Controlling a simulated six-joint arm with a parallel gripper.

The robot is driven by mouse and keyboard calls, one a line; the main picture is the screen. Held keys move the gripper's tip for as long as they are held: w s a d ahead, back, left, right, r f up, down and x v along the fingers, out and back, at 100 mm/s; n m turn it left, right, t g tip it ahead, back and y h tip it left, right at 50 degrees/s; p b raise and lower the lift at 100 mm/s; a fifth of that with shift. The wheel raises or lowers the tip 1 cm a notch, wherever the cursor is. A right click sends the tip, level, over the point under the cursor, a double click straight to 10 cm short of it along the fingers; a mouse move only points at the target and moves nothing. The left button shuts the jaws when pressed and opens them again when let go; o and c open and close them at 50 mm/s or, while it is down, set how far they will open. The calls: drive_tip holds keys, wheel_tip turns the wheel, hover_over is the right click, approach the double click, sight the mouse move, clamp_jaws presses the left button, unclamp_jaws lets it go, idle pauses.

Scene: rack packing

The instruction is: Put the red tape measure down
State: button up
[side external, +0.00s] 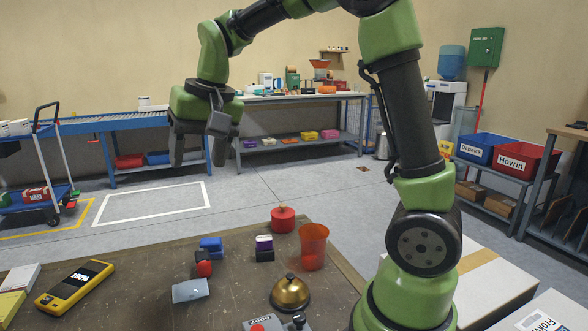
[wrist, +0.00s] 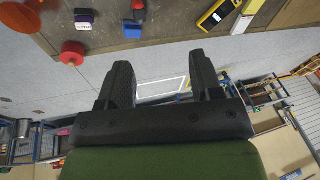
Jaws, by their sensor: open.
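My gripper (side external: 199,154) is open and empty, high above the far edge of the brown table. Its two fingers are wide apart in the wrist view (wrist: 160,72), with only floor behind them. A small red and dark object (side external: 203,268), possibly the red tape measure, rests on the table just in front of a blue block (side external: 210,245). The red object (wrist: 138,5) and blue block (wrist: 132,29) also show at the top of the wrist view. A round red item with a small knob (side external: 283,219) stands near the table's far edge; which one is the tape measure is unclear.
A purple, white and dark block (side external: 264,248), an orange cup (side external: 313,247) and a brass bell (side external: 291,292) stand on the table (side external: 140,280). A yellow meter (side external: 75,288) lies left. A light blue-grey item (side external: 190,291) lies in front. Bare table lies between the meter and blocks.

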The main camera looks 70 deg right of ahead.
drive_tip(key=s+a+r+t, duration=0.1)
drive_tip(key=s+r, duration=0.1)
drive_tip(key=s, duration=0.3)
drive_tip(key=s+a+r+n+t, duration=0.1)
drive_tip(key=s+a, duration=0.1)
drive_tip(key=s, duration=0.3)
drive_tip(key=shift+s+a+r+y, duration=0.25)
drive_tip(key=shift+s+r+y, duration=0.1)
drive_tip(key=shift+y, duration=0.05)
drive_tip(key=shift+o, duration=0.5)
drive_tip(key=s+a+f+n+t, duration=0.1)
drive_tip(key=s+f, duration=0.1)
drive_tip(key=s, duration=0.5)
drive_tip(key=shift+s+a+n+t+y, duration=0.25)
drive_tip(key=shift+a+n+t+y, duration=0.05)
drive_tip(key=shift+t, duration=0.1)
